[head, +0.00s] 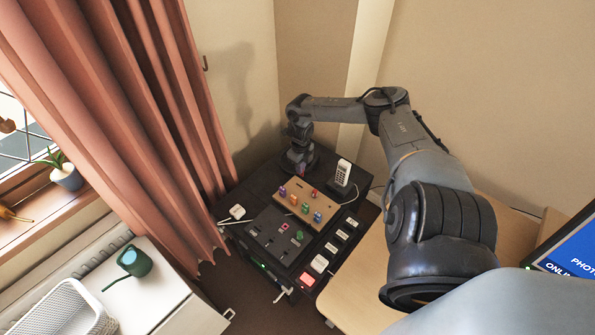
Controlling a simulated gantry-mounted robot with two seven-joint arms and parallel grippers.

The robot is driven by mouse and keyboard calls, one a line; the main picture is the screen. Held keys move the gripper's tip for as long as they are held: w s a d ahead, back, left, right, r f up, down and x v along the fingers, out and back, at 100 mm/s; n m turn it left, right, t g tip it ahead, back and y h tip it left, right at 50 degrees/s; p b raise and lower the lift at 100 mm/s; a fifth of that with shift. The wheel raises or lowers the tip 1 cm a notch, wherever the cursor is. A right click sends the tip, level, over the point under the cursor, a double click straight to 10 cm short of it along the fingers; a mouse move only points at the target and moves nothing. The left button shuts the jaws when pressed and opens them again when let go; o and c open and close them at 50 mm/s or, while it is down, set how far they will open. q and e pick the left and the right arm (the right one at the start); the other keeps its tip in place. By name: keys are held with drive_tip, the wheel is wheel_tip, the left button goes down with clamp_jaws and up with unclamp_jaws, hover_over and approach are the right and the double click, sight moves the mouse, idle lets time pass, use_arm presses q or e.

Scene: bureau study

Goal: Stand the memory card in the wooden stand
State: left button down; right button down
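The wooden stand (272,204) is a tan slotted board lying across a black cabinet top in the head view. Several small coloured pieces, purple, red, blue, orange and green, stand on it. I cannot tell which small piece, if any, is the memory card. My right gripper (292,172) points down just behind the stand's far left end. Its fingers are dark, small and partly hidden by my wrist, so I cannot tell whether they are open or hold anything. My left gripper is out of view.
A dark slotted panel (266,232) lies in front of the stand. A white cordless phone (343,173) stands behind it to the right. White labelled pieces and a red block (307,279) line the cabinet's right side. A pink curtain (140,110) hangs to the left; a desk is at right.

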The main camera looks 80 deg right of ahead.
sight(300, 180)
drive_tip(key=f+b, duration=0.4)
drive_tip(key=f, duration=0.1)
drive_tip(key=shift+w+a, duration=0.1)
drive_tip(key=shift+a, duration=0.1)
drive_tip(key=shift+f, duration=0.35)
idle(0.4)
drive_tip(key=shift+b, duration=0.3)
idle(0.3)
drive_tip(key=shift+f+b, duration=0.35)
drive_tip(key=shift+b, duration=0.1)
idle(0.3)
idle(0.7)
drive_tip(key=shift+f+b, duration=0.4)
idle(0.4)
drive_tip(key=shift+f+b, duration=0.55)
drive_tip(key=shift+f, duration=0.05)
idle(0.4)
